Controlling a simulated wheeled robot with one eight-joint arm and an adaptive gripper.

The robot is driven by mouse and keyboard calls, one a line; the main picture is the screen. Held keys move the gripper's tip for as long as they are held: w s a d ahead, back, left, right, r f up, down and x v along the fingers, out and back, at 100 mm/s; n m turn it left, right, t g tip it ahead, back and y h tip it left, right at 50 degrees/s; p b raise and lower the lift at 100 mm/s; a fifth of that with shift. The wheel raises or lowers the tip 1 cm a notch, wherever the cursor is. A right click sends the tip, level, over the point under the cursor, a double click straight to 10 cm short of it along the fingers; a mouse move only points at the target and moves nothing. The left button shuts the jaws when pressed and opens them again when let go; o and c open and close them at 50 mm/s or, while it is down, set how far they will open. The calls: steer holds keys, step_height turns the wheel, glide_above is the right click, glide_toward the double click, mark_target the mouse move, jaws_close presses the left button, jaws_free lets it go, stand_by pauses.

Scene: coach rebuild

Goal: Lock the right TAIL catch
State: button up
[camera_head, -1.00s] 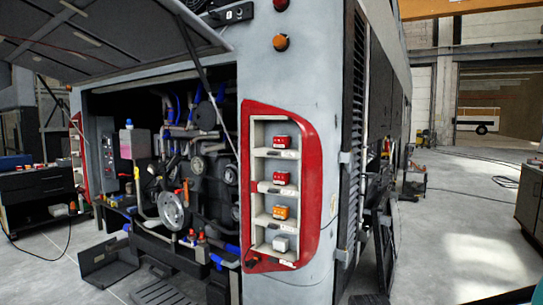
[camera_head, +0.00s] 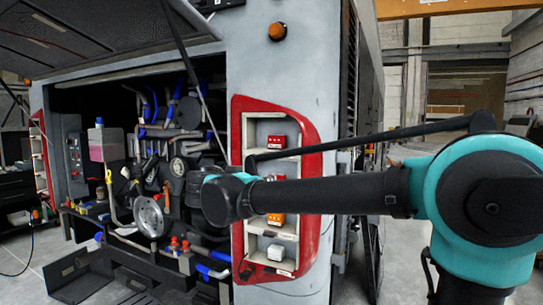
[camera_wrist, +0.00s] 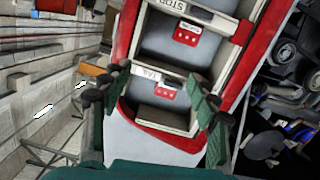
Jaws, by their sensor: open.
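The right lamp housing (camera_head: 314,150) has a red frame around a white column of compartments. In the head view, red lamp units (camera_head: 277,142) sit in its upper part; my arm partly covers the middle. In the wrist view, which looks turned over, the compartment labelled TAIL (camera_wrist: 148,73) holds a red unit (camera_wrist: 165,91) and lies between my fingers. My gripper (camera_wrist: 162,95) is open and empty, its green fingers either side of this compartment. I cannot tell whether they touch the housing. I cannot clearly make out the TAIL catch or its state.
Above TAIL in the wrist view is the STOP compartment with a red unit (camera_wrist: 187,37). In the head view an orange unit (camera_head: 276,219) and a white unit (camera_head: 276,252) sit lower. The open engine bay (camera_head: 150,170) is to the left, under a raised lid (camera_head: 110,35).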

steer(key=a+r+t, duration=0.2)
steer(key=a+r, duration=0.3)
steer(key=x, duration=1.6)
steer(key=shift+w+m, duration=0.3)
steer(key=shift+w, duration=0.1)
steer(key=c, duration=1.2)
steer(key=shift+o, duration=0.2)
